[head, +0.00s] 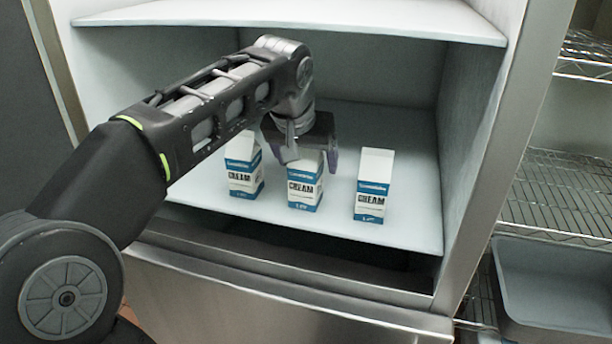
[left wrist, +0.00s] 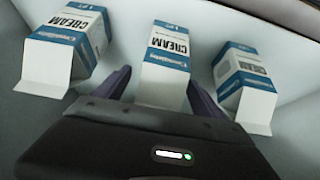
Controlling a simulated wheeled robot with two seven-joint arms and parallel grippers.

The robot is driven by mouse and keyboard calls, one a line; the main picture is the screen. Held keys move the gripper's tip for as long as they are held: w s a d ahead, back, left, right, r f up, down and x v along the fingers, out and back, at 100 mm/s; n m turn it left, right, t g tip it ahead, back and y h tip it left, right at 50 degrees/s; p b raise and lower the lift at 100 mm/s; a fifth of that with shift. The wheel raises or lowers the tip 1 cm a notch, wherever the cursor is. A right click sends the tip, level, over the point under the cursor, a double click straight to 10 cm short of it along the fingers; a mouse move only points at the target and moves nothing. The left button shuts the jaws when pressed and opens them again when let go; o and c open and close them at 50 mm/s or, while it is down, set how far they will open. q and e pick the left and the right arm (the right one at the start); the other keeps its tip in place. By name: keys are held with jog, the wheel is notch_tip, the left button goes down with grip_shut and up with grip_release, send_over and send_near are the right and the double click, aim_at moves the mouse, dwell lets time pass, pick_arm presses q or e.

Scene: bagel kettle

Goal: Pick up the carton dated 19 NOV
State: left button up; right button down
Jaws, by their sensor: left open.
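Three white and blue cream cartons stand in a row on the fridge shelf: a left carton (head: 244,166), a middle carton (head: 304,184) and a right carton (head: 373,186). No date can be read on any of them in these frames. My left gripper (head: 305,165) is open, with its fingers on either side of the top of the middle carton. In the left wrist view the middle carton (left wrist: 166,62) lies between the two dark fingers, with the other cartons outside them. I cannot tell if the fingers touch it. My right gripper is not in view.
The fridge shelf (head: 410,225) has free room behind and to the right of the cartons. Another shelf (head: 300,16) is above the arm. The fridge's right wall (head: 470,140) bounds the space. Wire racks (head: 565,195) and a grey tub (head: 560,280) stand at the right.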

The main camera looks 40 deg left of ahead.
pick_arm(q)
jog(key=shift+x, duration=1.05)
jog(key=shift+c, duration=0.6)
grip_shut()
jog(key=shift+r, duration=0.1)
